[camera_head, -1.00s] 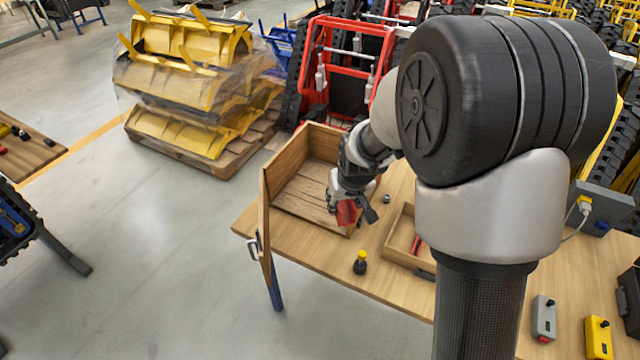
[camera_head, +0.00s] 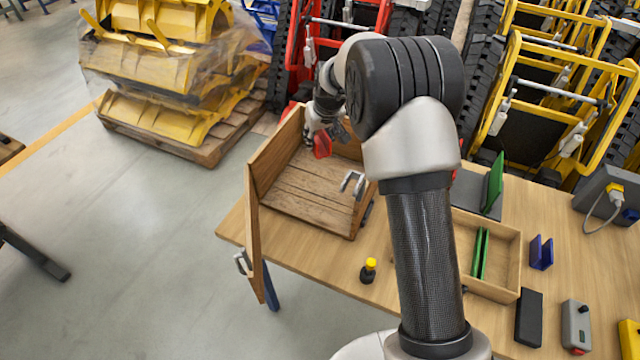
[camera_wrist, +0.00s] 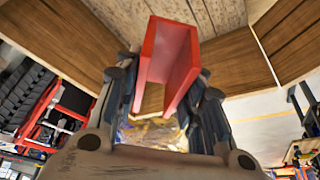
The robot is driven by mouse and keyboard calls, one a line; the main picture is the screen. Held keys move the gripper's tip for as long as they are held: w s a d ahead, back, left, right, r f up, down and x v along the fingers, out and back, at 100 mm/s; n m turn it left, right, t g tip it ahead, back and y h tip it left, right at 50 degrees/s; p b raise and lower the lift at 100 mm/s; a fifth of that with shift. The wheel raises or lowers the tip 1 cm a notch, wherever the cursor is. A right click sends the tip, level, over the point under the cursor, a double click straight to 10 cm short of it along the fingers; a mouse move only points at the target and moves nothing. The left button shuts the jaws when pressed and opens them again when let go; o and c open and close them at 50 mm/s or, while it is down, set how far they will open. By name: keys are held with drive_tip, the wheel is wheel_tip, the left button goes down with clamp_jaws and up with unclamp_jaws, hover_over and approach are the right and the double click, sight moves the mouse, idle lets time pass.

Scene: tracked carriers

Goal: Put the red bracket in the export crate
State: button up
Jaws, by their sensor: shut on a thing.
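The red bracket (camera_head: 322,145) is a U-shaped channel. In the wrist view the red bracket (camera_wrist: 163,62) is gripped between both fingers and sticks out past them. My gripper (camera_head: 318,130) is shut on it at the back part of the wooden crate (camera_head: 305,205), which I take for the export crate. Wooden walls surround the bracket in the wrist view (camera_wrist: 240,62). I cannot tell whether the bracket touches the crate floor. The crate's visible floor is bare, and its side panel (camera_head: 252,235) at the left stands open.
A yellow-capped bottle (camera_head: 369,270) stands on the table before the crate. A tray (camera_head: 508,250) with a green bracket (camera_head: 480,252) lies right of my arm, near a blue bracket (camera_head: 541,252) and an upright green piece (camera_head: 494,183). A metal latch (camera_head: 353,184) shows at the crate's right side.

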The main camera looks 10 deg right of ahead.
wheel_tip(320, 180, down, 20)
drive_tip(key=b, duration=0.5)
drive_tip(key=shift+s+r, duration=0.1)
drive_tip(key=shift+r, duration=0.1)
drive_tip(key=shift+f+b, duration=0.25)
drive_tip(key=shift+b, duration=0.05)
drive_tip(key=o, duration=1.3)
drive_tip(key=shift+r, duration=0.2)
drive_tip(key=p+v, duration=0.2)
drive_tip(key=v, duration=0.5)
drive_tip(key=shift+r+p, duration=0.25)
drive_tip(key=shift+p, duration=0.1)
drive_tip(key=shift+s, duration=0.2)
